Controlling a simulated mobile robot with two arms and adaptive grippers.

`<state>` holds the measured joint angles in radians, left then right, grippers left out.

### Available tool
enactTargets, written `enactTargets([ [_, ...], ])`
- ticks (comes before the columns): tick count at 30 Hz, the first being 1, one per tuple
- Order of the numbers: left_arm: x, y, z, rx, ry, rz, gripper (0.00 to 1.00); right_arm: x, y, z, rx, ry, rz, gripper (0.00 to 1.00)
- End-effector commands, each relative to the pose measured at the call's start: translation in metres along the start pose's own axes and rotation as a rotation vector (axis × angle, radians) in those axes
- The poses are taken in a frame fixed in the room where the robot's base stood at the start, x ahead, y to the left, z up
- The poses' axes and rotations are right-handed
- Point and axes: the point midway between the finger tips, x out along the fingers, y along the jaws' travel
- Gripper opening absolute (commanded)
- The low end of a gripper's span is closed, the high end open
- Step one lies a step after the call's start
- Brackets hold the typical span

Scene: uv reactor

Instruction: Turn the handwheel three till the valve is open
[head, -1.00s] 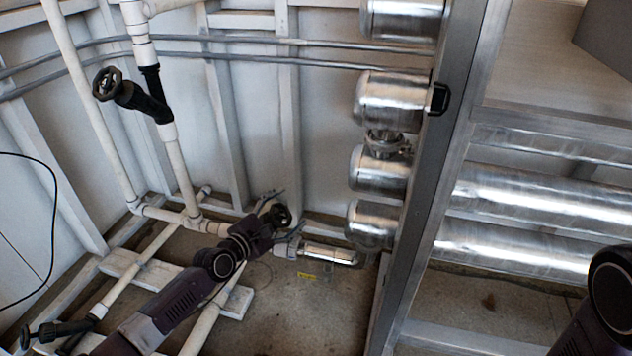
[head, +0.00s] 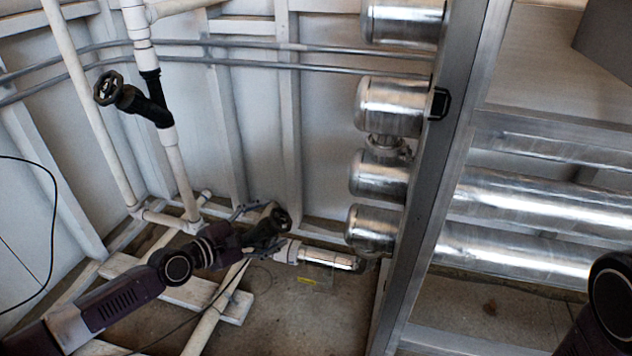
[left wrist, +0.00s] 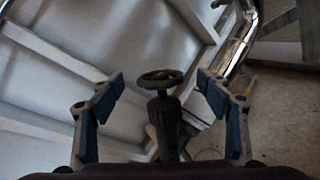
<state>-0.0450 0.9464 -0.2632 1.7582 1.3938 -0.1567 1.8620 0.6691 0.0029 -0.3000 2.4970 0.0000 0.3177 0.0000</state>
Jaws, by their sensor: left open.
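A black handwheel (head: 281,219) on a dark valve body (head: 262,236) sits low on the white pipe near the floor. No label shows that it is number three. My left gripper (head: 256,228) is beside this valve, with its fingers open. In the left wrist view, the handwheel (left wrist: 160,78) stands upright on its valve, ahead of and between the two open blue-padded fingers (left wrist: 160,96), with a gap on each side. I see no contact. Another black handwheel (head: 108,88) is on the upper left pipe. My right gripper is outside the view.
Steel cylinders (head: 392,105) and a metal frame post (head: 422,180) stand right of the valve. A shiny pipe piece (head: 325,259) continues from it. White pipes and wooden beams (head: 190,288) lie low on the left. Bare floor (head: 290,315) lies in front.

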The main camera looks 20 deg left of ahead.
Motion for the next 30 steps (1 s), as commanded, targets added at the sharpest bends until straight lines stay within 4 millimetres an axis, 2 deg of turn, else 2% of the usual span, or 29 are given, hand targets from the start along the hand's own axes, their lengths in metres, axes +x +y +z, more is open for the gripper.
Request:
enactTargets([
  [1,0.002,-0.005,0.014,0.043,-0.026,0.017,0.70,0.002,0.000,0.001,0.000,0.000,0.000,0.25],
  [3,0.003,-0.007,0.028,0.118,-0.052,0.047,0.70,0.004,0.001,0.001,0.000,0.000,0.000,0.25],
  [14,-0.002,-0.011,0.099,0.450,-0.153,0.222,0.70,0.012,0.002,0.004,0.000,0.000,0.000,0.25],
  [30,-0.037,0.001,0.200,0.855,-0.206,0.546,0.70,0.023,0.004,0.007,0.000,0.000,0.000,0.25],
])
